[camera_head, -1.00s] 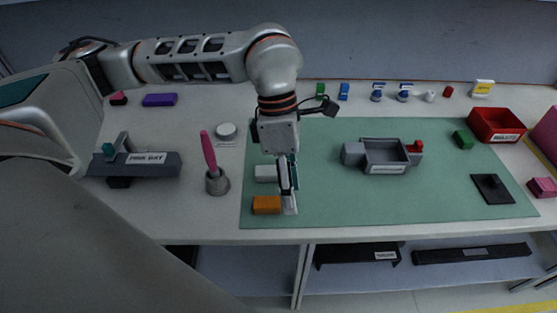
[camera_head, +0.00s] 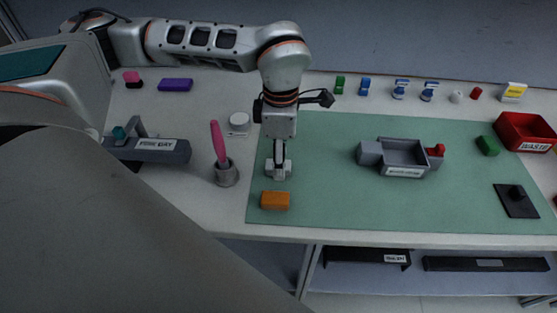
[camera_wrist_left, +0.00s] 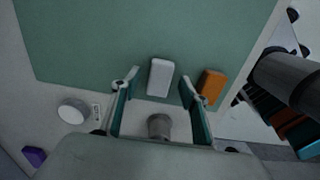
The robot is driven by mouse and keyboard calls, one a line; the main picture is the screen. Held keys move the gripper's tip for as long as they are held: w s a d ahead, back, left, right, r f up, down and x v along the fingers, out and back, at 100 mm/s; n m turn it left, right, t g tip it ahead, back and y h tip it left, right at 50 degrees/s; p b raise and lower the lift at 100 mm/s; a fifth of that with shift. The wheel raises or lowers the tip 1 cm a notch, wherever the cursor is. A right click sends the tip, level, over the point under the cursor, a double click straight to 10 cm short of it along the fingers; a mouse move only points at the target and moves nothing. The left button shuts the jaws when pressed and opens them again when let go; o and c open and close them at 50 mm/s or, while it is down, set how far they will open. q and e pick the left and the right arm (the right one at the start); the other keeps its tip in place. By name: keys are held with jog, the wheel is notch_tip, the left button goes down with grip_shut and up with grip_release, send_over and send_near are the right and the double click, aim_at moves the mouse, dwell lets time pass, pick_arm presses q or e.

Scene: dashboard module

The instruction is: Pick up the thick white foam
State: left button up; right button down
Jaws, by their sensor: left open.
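The thick white foam (camera_wrist_left: 160,77) is a pale rounded block on the green mat (camera_wrist_left: 80,45). In the left wrist view it lies between the two fingertips of my left gripper (camera_wrist_left: 158,86), with gaps on both sides. In the head view my left gripper (camera_head: 278,167) points down over the mat's left part and mostly hides the foam. The jaws are open and hold nothing. An orange block (camera_head: 275,200) lies close by, next to the right-hand finger in the wrist view (camera_wrist_left: 211,86). My right gripper is not in view.
A grey holder with a pink stick (camera_head: 226,172) stands left of the mat, near a round white disc (camera_head: 239,121). A grey fixture (camera_head: 403,157) sits mid-mat. A red waste bin (camera_head: 525,132) is at the right. Mat between gripper and fixture is clear.

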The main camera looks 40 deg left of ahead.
pick_arm(q)
jog(key=shift+f, duration=0.45)
jog(key=c, duration=0.8)
jog(key=shift+r, duration=0.15)
